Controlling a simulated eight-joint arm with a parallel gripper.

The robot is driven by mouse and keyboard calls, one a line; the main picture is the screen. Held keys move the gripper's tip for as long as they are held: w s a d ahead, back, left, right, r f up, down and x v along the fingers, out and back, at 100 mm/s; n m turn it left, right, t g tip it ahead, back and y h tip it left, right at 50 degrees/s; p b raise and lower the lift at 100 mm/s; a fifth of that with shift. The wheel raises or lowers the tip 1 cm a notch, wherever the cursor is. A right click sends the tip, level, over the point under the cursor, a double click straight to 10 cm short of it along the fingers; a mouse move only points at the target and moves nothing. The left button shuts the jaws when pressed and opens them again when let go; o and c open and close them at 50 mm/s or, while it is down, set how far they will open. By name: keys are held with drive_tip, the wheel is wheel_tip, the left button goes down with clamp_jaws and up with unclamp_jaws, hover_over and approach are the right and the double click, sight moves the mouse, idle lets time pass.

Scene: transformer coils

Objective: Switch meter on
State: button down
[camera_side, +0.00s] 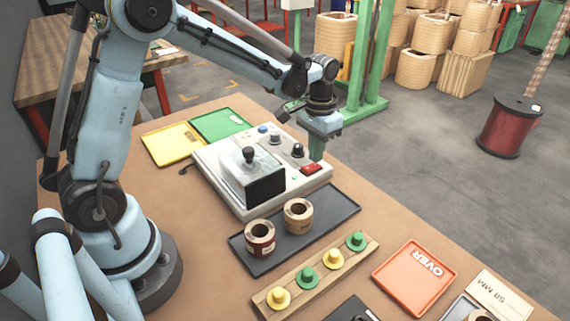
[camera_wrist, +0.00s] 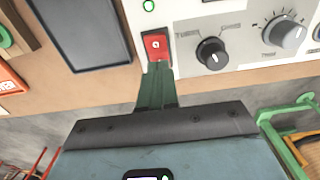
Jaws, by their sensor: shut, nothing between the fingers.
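The meter (camera_side: 225,200) is a pale box on the table with knobs, a clear cover and a dark display panel. Its red rocker switch (camera_side: 311,168) is at the right end of the panel. The switch also shows in the wrist view (camera_wrist: 156,46), with a white mark on it. My gripper (camera_side: 316,155) is shut and empty, with green fingers pointing down at the switch. In the wrist view the fingertips (camera_wrist: 158,68) reach the switch's lower edge; I cannot tell if they touch. A small green-ringed spot (camera_wrist: 148,5) shows on the panel beside the switch.
A dark tray (camera_side: 300,240) with two coils (camera_side: 298,215) stands in front of the meter. A wooden strip (camera_side: 318,275) holds yellow and green pegs. An orange OVER tray (camera_side: 413,277) lies at the right. Yellow (camera_side: 172,146) and green (camera_side: 220,123) trays lie behind.

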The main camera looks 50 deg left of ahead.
drive_tip(key=shift+r, duration=2.9)
drive_tip(key=s+d+r+t, duration=0.1)
drive_tip(key=s+r+t, duration=0.2)
drive_tip(key=s+t, duration=0.4)
drive_tip(key=shift+s+d, duration=0.35)
drive_tip(key=shift+s, duration=3.35)
